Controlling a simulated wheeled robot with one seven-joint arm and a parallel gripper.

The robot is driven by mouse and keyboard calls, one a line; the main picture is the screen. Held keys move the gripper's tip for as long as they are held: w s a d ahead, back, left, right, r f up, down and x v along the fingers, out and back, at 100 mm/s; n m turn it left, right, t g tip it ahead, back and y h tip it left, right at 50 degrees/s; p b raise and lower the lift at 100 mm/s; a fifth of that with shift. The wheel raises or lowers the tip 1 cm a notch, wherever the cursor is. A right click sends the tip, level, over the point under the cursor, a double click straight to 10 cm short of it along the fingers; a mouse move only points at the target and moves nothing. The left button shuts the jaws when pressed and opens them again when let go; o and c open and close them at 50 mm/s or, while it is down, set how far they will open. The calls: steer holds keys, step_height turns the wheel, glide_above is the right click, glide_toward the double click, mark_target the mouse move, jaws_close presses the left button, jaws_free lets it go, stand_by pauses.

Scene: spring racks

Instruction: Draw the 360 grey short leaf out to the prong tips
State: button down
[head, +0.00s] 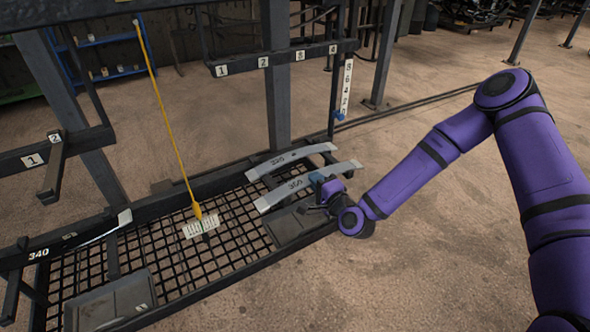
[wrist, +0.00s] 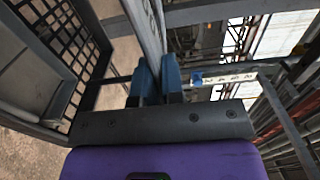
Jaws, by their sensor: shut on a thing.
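The grey leaf marked 360 (head: 341,168) is at the right end of the rack in the head view, a shallow bowed strip. My gripper (head: 318,182) is shut on it near its middle, from the right side. In the wrist view the blue fingers (wrist: 157,80) stand on either side of the grey leaf (wrist: 146,25), which runs up and away between them. A second grey leaf marked 320 (head: 316,151) lies just behind it, apart from the gripper. What bears the 360 leaf from below is hard to see.
A black mesh tray (head: 150,245) with grey plates (head: 110,302) spreads to the left. A dark post (head: 277,80) and numbered bar (head: 290,58) stand behind. A white scale (head: 346,85) hangs nearby. A yellow pointer (head: 165,110) hangs over the tray. Open floor lies at right.

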steer(key=shift+f, duration=0.2)
stand_by(0.3)
steer(key=c, duration=1.1)
jaws_free()
steer(key=shift+f, duration=0.1)
steer(key=shift+c, duration=0.2)
steer(key=v, duration=1.1)
steer(key=d+r+n+g+h, duration=0.4)
steer(key=d+r+n, duration=0.3)
steer(key=r, duration=0.4)
steer(key=d+r+n+g+h, duration=0.4)
steer(key=d+r+n+h, duration=0.1)
steer(key=d+r, duration=0.45)
steer(key=s+d+r+g, duration=0.1)
steer(key=s+d+r, duration=0.1)
steer(key=s+r, duration=0.7)
steer(key=s+d+r+h, duration=0.1)
steer(key=s+d+r, duration=0.2)
steer(key=s+r, duration=0.6)
steer(key=s, duration=0.5)
steer(key=shift+s+m+g, duration=0.2)
steer(key=shift+m+g, duration=0.2)
